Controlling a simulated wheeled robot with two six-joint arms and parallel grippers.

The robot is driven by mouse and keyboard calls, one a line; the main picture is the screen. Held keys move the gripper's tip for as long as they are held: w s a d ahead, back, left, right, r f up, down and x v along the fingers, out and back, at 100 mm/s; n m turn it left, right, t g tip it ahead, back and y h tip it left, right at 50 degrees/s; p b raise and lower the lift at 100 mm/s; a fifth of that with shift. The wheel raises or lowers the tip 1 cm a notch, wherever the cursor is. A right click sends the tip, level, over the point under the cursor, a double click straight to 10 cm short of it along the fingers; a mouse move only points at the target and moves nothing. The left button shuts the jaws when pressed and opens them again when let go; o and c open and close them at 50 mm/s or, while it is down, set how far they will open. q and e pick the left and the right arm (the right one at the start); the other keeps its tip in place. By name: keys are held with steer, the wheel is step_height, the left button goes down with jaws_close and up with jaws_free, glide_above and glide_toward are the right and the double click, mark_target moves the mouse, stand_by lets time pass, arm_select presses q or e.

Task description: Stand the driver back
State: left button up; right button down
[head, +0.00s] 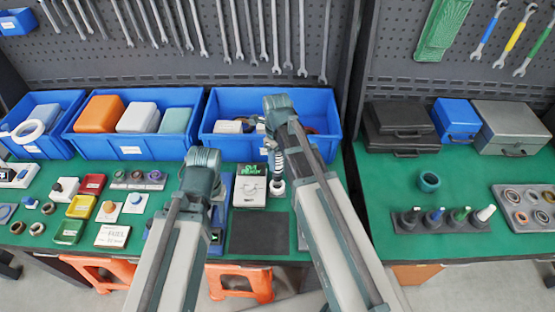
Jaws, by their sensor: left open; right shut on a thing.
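My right gripper (274,150) points down in front of the right blue bin, beside the grey-white device. It is shut on a slim dark piece with a pale ring-like lower end (277,187), which looks like the driver; my arm hides part of it. My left gripper (214,190) is open to the left of that device, mostly hidden behind my own wrist. A dark stand (438,226) on the right bench holds several upright pieces with dark, blue, green and white tops.
A grey-white device (249,190) and a black mat (258,233) lie between my arms. Small parts crowd the left bench; blue bins (131,148) line the back.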

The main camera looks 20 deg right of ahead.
mark_target(277, 170)
arm_select(q)
steer(key=shift+f+b, duration=2.05)
steer(key=shift+f, duration=0.05)
arm_select(e)
steer(key=shift+f, duration=2.1)
arm_select(q)
steer(key=shift+f, duration=0.1)
arm_select(e)
steer(key=shift+f, duration=0.15)
arm_select(q)
steer(key=shift+f+b, duration=0.3)
steer(key=shift+b, duration=0.1)
arm_select(e)
steer(key=shift+f, duration=0.3)
steer(key=shift+c, duration=1.2)
jaws_free()
steer(key=shift+r, duration=0.1)
arm_select(q)
steer(key=shift+r, duration=0.15)
arm_select(e)
steer(key=shift+r+p, duration=2.55)
steer(key=shift+p, duration=0.05)
arm_select(q)
step_height(277, 170, up, 5)
steer(key=shift+f, duration=0.1)
